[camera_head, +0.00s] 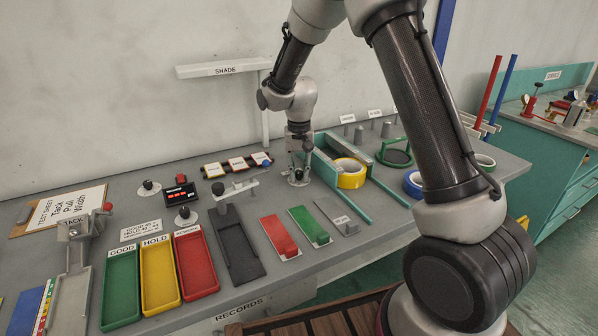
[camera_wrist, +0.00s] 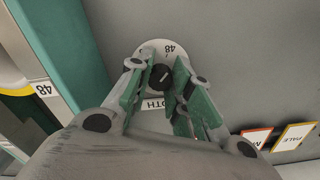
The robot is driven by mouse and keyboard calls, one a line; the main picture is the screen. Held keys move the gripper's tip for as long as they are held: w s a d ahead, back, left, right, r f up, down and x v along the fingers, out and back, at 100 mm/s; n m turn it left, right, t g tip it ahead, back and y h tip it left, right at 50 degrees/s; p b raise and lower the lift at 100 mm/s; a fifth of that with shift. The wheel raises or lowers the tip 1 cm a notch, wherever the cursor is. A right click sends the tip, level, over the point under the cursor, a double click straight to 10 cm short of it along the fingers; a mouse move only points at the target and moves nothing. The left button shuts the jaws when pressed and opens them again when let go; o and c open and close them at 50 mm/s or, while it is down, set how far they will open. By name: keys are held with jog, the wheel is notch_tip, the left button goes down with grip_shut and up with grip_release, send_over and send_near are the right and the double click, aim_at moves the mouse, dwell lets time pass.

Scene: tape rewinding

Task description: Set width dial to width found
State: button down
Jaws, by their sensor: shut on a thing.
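The width dial (camera_wrist: 149,48) is a pale round plate with a black knob (camera_wrist: 161,76) bearing a white pointer line. A "48" mark shows upside down on its far rim. Its label (camera_wrist: 156,103) is partly hidden and reads "...DTH". My gripper (camera_wrist: 162,72) is shut on the knob, one green-padded finger on each side. In the head view my gripper (camera_head: 298,172) points down at the dial plate (camera_head: 299,183). The teal tape channel (camera_wrist: 75,60) beside it carries a "48" tag (camera_wrist: 44,90). A yellow tape roll (camera_head: 351,174) sits in that channel.
A row of small cards (camera_head: 237,164) lies left of the dial. Two other knobs (camera_head: 149,187) (camera_head: 186,215) and a small black display (camera_head: 180,194) stand further left. Green, yellow and red trays (camera_head: 195,262) are at the front left. A green ring (camera_head: 395,152) is to the right.

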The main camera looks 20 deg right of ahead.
aim_at(299, 172)
jog(key=m, duration=0.5)
jog(key=shift+m, duration=0.3)
dwell(0.4)
jog(key=c, duration=1.3)
grip_release()
jog(key=shift+o, duration=0.2)
jog(key=shift+r, duration=0.1)
notch_tip(299, 172, up, 12)
